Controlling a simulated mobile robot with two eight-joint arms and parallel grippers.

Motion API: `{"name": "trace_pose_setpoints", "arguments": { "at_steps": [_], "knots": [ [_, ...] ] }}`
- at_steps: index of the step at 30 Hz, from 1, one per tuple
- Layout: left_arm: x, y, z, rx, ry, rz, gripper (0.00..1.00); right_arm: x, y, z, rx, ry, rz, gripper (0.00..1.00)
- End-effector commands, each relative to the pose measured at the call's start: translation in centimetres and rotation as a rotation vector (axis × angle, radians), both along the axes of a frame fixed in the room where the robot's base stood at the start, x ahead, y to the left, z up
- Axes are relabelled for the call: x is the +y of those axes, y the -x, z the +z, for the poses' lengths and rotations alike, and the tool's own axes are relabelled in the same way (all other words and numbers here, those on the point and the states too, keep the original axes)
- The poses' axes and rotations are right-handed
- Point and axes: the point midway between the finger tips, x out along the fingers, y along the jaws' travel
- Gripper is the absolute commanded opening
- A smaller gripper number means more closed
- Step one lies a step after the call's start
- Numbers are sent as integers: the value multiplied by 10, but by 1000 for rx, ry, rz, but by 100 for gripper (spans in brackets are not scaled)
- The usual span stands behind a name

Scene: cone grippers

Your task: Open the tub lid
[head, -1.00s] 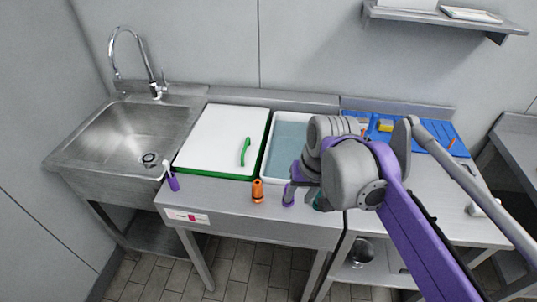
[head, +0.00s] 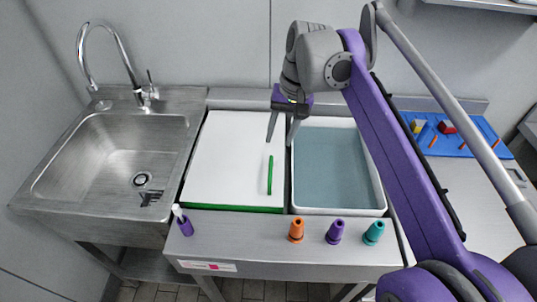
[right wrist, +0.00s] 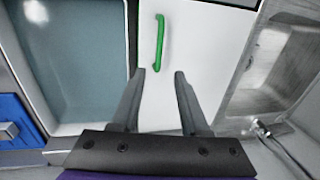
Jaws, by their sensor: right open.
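The white lid (head: 228,150) with green edging lies flat on the counter between the sink and the open tub. Its slim green handle (head: 270,175) stands near its right side. My right gripper (head: 281,140) is open and empty, pointing down above the back right part of the lid, behind the handle. In the right wrist view the handle (right wrist: 160,40) lies just ahead of the two fingertips (right wrist: 160,74), apart from them. What is beneath the lid is hidden. My left gripper is not in view.
An open white tub (head: 335,165) with bluish contents is right of the lid. Orange (head: 296,229), purple (head: 335,231) and teal (head: 374,232) cone pieces stand along the front. A purple-handled brush (head: 184,222) is near the sink (head: 120,155). A blue tray (head: 465,150) is at right.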

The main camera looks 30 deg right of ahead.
Motion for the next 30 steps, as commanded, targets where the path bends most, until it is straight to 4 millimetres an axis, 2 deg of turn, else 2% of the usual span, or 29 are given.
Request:
{"name": "trace_pose_setpoints", "arguments": {
  "at_steps": [6, 13, 18, 26, 27, 30],
  "knots": [
    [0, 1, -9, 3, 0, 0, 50, 8, -4, -44, 0, 0, 2, 45],
    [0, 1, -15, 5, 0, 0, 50, 13, -7, -79, 1, 1, 0, 45],
    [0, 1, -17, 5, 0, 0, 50, 16, -9, -89, 0, 0, 1, 45],
    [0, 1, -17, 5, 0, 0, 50, 16, -9, -91, 0, 0, 0, 45],
    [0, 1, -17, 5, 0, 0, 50, 16, -9, -91, 0, 0, 0, 43],
    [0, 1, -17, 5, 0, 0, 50, 16, -9, -90, 0, 0, 0, 25]
  ]
}}
